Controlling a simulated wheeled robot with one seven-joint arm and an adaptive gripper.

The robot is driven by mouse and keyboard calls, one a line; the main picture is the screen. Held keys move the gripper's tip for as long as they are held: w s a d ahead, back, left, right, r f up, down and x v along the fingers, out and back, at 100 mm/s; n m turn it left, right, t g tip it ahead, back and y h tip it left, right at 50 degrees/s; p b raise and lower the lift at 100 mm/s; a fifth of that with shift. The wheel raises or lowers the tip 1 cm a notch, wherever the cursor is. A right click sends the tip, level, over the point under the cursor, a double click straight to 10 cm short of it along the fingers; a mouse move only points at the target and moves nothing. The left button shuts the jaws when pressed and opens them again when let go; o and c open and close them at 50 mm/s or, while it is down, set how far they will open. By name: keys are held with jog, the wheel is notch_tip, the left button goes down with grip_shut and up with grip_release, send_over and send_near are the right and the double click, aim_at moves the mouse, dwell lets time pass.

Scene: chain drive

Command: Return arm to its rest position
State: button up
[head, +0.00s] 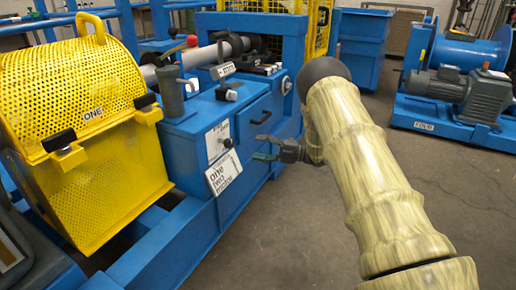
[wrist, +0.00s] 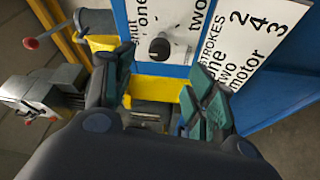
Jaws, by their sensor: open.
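My gripper (head: 268,148) is in front of the blue machine's front panel in the head view, at the end of my pale arm. In the wrist view my gripper (wrist: 165,100) has its two green-padded fingers spread apart, with nothing held between them. The black selector knob (wrist: 159,48) on the white label plate is just beyond the fingers and apart from them. In the head view the same knob (head: 227,142) sits on the panel left of my gripper.
A yellow perforated guard (head: 75,90) stands at left on the blue machine (head: 262,110). A red-knobbed lever (head: 192,41) is on top. A blue winch with a grey motor (head: 465,92) stands at right. Grey floor (head: 300,240) is clear in front.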

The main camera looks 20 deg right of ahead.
jog(key=shift+f, duration=0.1)
jog(key=s+a+f+m+t+h, duration=0.1)
jog(key=s+a+f+m+h, duration=0.25)
jog(key=f+m, duration=0.35)
jog(key=s+a+f+m+h, duration=0.2)
jog(key=s+f+m+h, duration=0.25)
jog(key=f, duration=0.55)
jog(key=s+a+f+m+t+h, duration=0.1)
jog(key=s+a+f+m+h, duration=0.15)
jog(key=s+f+m, duration=0.45)
jog(key=s+a+f+m+g+h, duration=0.2)
jog(key=s+f+g, duration=0.15)
jog(key=s, duration=0.55)
jog(key=s+a+f+m+g+h, duration=0.15)
jog(key=s+f, duration=0.35)
jog(key=s, duration=0.5)
jog(key=s+a+f+m+g+h, duration=0.2)
jog(key=s+f+m+g, duration=0.15)
jog(key=s, duration=0.55)
jog(key=s+a+r+m+g, duration=0.1)
jog(key=s+r+m+g, duration=0.15)
jog(key=s, duration=1.25)
notch_tip(320, 180, up, 33)
jog(key=p, duration=3.4)
jog(key=shift+w+g, duration=0.25)
jog(key=shift+g, duration=0.05)
